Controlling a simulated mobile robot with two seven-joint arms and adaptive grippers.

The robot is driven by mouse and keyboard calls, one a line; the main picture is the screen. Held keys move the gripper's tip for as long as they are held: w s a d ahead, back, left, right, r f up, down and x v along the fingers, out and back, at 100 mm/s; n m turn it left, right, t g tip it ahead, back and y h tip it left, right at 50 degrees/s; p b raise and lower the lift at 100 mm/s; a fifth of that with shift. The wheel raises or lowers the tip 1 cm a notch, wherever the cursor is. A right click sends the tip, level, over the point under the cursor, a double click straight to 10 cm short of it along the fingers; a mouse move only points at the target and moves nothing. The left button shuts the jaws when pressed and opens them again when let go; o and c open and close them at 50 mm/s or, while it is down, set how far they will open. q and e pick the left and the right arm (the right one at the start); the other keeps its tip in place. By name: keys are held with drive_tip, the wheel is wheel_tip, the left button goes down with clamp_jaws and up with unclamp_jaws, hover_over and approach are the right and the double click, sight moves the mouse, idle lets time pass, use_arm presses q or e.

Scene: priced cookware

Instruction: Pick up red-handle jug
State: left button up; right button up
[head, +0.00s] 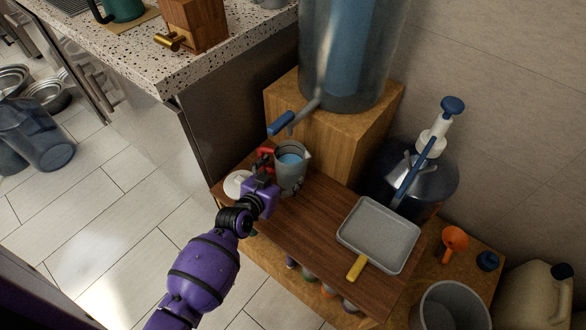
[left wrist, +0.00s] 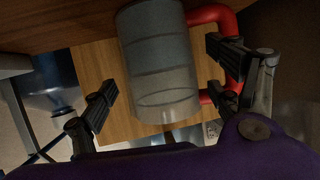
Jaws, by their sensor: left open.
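The jug (head: 291,168) is grey with a blue inside and stands upright on the dark wooden board, its red handle (head: 264,152) toward the left. My left gripper (head: 266,173) is open, close beside the jug on its handle side. In the left wrist view the jug (left wrist: 158,60) shows between the spread fingers of the left gripper (left wrist: 160,68). One finger overlaps the red handle (left wrist: 224,14) in that picture; I cannot tell whether it touches. My right gripper is not in view.
A white lid or plate (head: 236,184) lies left of the jug. A grey square pan (head: 379,232) with a yellow handle lies to the right. A wooden block (head: 361,130) behind bears a large water container (head: 350,50) whose blue-handled tap (head: 283,123) juts out above the jug.

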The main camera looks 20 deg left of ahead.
use_arm(q)
drive_tip(key=b+x, duration=0.1)
drive_tip(key=x, duration=0.5)
drive_tip(key=shift+d+f, duration=0.1)
drive_tip(key=shift+c, duration=0.6)
drive_tip(key=c, duration=1.4)
drive_tip(key=shift+w, duration=0.1)
drive_tip(key=shift+c, duration=1.1)
drive_tip(key=shift+r, duration=0.25)
